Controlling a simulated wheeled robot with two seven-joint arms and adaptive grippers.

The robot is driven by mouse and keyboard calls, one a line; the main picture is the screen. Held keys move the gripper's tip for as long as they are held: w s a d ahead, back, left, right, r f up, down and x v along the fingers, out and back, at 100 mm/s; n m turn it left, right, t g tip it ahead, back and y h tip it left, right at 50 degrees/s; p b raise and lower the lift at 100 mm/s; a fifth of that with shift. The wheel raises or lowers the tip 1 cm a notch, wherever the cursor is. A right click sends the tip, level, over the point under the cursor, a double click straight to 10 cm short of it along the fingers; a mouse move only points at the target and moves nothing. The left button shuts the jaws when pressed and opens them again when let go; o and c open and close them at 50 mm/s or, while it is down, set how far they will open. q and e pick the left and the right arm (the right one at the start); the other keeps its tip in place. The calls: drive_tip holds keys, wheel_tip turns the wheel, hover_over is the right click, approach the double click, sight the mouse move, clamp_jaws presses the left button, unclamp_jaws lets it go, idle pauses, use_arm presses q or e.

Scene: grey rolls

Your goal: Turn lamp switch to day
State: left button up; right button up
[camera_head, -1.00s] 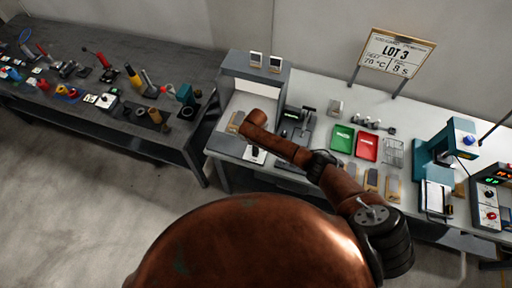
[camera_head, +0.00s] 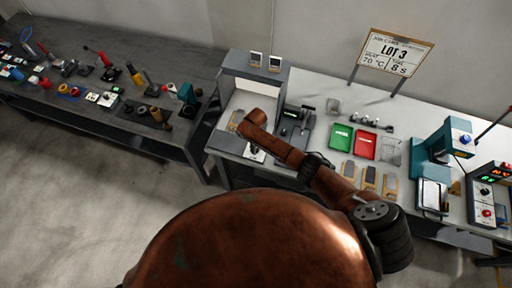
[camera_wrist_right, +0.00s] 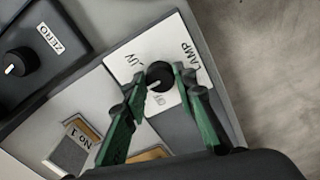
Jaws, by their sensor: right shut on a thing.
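The lamp switch is a black round knob (camera_wrist_right: 159,74) on a white plate marked LAMP (camera_wrist_right: 185,53), in the right wrist view. One position label reads like UV; the other, below the knob, is partly hidden and hard to read. A pale mark on the knob points to the lower left, between the labels. My right gripper (camera_wrist_right: 163,72), with green fingers, is shut on the knob, one finger at each side. In the head view the switch plate (camera_head: 257,157) sits at the booth's front edge, under my right arm. My left gripper is not in view.
A grey booth (camera_head: 229,96) surrounds the switch area. A ZERO knob (camera_wrist_right: 20,61) and a No. 1 tile (camera_wrist_right: 75,145) lie nearby. Green (camera_head: 341,137) and red (camera_head: 365,145) trays stand further right. A sign reading LOT 3 (camera_head: 395,53) stands behind.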

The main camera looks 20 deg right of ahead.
drive_tip(key=o, duration=1.2)
drive_tip(key=shift+c, duration=0.2)
drive_tip(key=shift+r, duration=0.1)
wheel_tip(320, 180, up, 12)
